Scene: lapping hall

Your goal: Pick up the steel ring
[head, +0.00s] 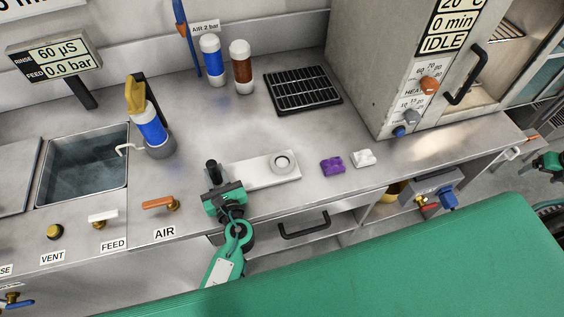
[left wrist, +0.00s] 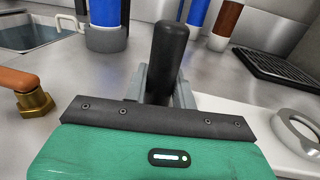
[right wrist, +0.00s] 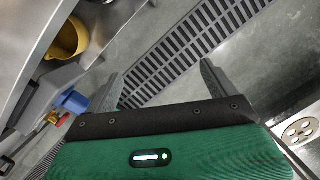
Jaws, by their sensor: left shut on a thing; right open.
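The steel ring (head: 281,162) lies flat on the right end of a white plate (head: 255,173) on the bench. It also shows at the right edge of the left wrist view (left wrist: 300,128). My left gripper (head: 215,188) is at the plate's left end, to the left of the ring and apart from it. It is shut on an upright black handle (head: 212,168), seen between its fingers in the left wrist view (left wrist: 169,55). The handle's lower end is hidden. My right gripper (head: 545,165) is open and empty beyond the bench's right end.
A purple block (head: 332,166) and a white block (head: 363,158) lie right of the plate. A black rack (head: 302,89) and bottles stand behind. An orange air lever (head: 159,203) is left of my left gripper. A grey oven cabinet (head: 385,60) stands back right.

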